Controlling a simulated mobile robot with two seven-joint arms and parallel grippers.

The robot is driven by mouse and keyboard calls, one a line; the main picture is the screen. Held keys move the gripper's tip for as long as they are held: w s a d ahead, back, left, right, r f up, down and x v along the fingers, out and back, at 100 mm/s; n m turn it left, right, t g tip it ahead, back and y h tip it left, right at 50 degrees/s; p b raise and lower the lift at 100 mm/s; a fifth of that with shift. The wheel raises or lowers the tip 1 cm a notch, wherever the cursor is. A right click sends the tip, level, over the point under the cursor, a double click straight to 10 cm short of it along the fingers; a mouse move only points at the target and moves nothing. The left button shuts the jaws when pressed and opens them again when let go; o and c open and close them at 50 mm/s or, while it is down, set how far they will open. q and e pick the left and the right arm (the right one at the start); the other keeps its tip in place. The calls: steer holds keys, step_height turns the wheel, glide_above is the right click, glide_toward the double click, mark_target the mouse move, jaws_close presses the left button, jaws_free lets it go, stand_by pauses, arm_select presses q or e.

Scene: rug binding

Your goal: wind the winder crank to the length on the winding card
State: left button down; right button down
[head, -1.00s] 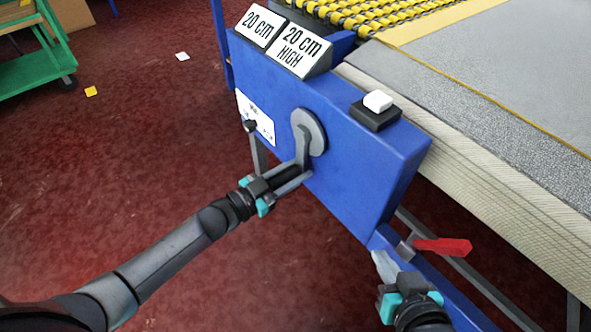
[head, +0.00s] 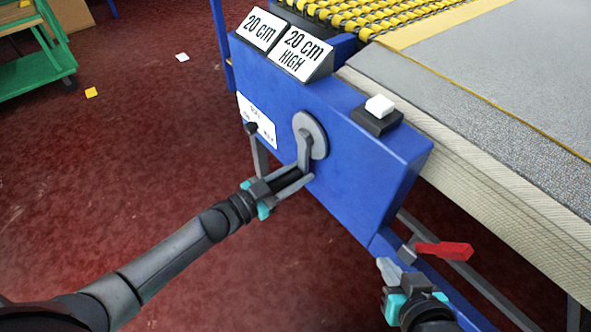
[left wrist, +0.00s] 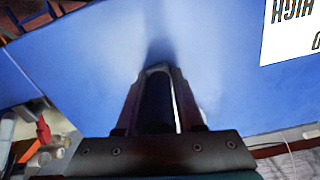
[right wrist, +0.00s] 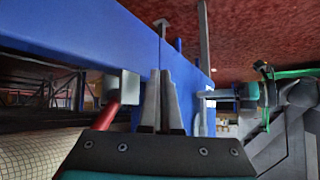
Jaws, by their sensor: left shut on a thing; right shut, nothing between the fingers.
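The winder crank (head: 305,152) sits on a grey disc on the front of a blue winder box (head: 360,170); its arm points down. My left gripper (head: 292,179) is shut around its dark handle, which also shows between the fingers in the left wrist view (left wrist: 157,100). Two white cards stand on top of the box: one reads "20 cm" (head: 261,27), the other "20 cm HIGH" (head: 303,52). My right gripper (head: 385,270) is shut and empty, low by the box's right lower corner; its closed fingers show in the right wrist view (right wrist: 160,100).
A red lever (head: 443,250) is just right of my right gripper. A white button on a black base (head: 379,107) is on the box top. A white label with a small black knob (head: 257,117) is on the front. The rug table (head: 500,110) is at right, a green cart (head: 40,65) far left.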

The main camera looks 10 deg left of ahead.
arm_select(q)
steer(key=shift+w+a+r, duration=0.1)
steer(key=shift+w+a, duration=0.25)
steer(key=shift+a, duration=0.15)
steer(key=shift+w+a+y, duration=0.1)
steer(key=shift+a+y, duration=0.05)
steer(key=shift+y, duration=0.15)
steer(key=c, duration=0.6)
jaws_free()
steer(key=shift+d, duration=0.2)
steer(key=shift+s, duration=0.25)
